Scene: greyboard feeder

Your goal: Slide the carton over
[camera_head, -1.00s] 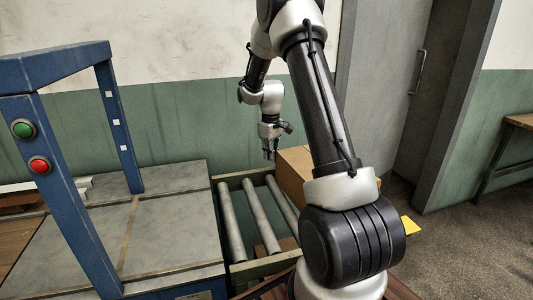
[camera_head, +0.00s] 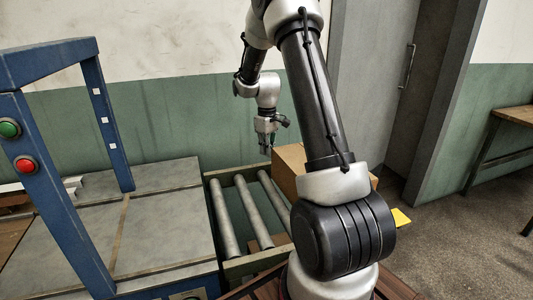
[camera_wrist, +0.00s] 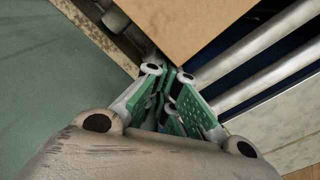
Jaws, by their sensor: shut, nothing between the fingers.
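The brown carton (camera_head: 287,167) sits at the right end of the roller conveyor (camera_head: 228,222), partly hidden behind my arm. In the wrist view the carton (camera_wrist: 194,22) fills the top middle, just beyond the fingertips. My gripper (camera_head: 266,147) points down beside the carton's left upper edge in the head view. In the wrist view my gripper (camera_wrist: 166,78) has its green fingers together with nothing between them. Whether the fingertips touch the carton I cannot tell.
The rollers (camera_wrist: 265,60) left of the carton are bare. A grey table (camera_head: 165,235) with a blue frame (camera_head: 62,165) and green and red buttons adjoins the conveyor's left side. A green wall stands behind. A yellow object (camera_head: 401,217) shows right of my arm.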

